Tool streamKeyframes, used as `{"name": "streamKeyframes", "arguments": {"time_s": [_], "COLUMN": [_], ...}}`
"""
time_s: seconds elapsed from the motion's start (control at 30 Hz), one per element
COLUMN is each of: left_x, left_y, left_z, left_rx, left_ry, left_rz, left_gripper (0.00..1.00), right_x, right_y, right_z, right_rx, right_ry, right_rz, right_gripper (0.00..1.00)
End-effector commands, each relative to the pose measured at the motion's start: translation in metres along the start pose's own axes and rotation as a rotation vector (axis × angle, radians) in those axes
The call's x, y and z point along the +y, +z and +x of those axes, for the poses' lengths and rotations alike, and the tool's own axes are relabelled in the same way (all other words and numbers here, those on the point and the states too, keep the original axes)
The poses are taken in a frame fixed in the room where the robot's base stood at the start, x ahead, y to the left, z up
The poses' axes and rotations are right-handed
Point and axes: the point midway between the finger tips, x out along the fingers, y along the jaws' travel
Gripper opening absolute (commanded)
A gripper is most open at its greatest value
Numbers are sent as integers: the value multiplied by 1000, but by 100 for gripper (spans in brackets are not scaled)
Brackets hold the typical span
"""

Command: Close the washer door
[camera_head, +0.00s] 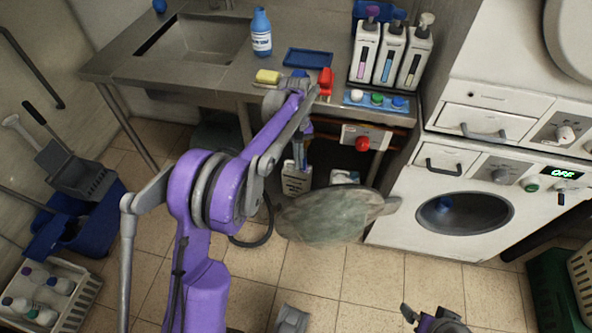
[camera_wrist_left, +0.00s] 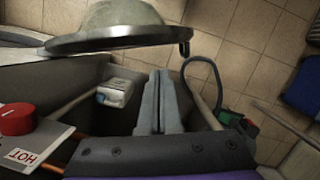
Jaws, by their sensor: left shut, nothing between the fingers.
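The white washer (camera_head: 400,215) stands at the right. Its round opening (camera_head: 480,213) is uncovered, with something blue inside. The washer door (camera_head: 325,217), a greenish glass bowl, is swung wide open to the left of the opening. The door also shows at the top of the left wrist view (camera_wrist_left: 125,38). My left gripper (camera_head: 300,162) points down under the counter edge, behind and left of the door. Its fingers (camera_wrist_left: 156,85) are together and empty, apart from the door. Part of my right gripper (camera_head: 432,318) shows at the bottom edge; its fingers are unclear.
The sink counter (camera_head: 220,75) is above my left gripper, with bottles, a yellow sponge (camera_head: 268,76) and a red valve knob (camera_head: 362,143) nearby. A hose (camera_head: 262,232) and white containers are under it. Crates (camera_head: 550,285) stand at right. The floor before the washer is mostly clear.

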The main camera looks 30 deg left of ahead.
Motion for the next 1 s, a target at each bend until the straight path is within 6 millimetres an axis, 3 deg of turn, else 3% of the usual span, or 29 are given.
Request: {"name": "streamKeyframes", "arguments": {"time_s": [0.6, 1.0], "left_x": [0, 0], "left_y": [-1, 0], "left_z": [91, 99], "left_rx": [0, 0], "left_ry": [0, 0], "left_rz": [-1, 0], "left_gripper": [0, 0], "right_x": [0, 0], "right_y": [7, 8], "right_z": [18, 19], "right_rx": [-7, -7], "right_ry": [0, 0], "right_rz": [0, 0], "right_gripper": [100, 100]}}
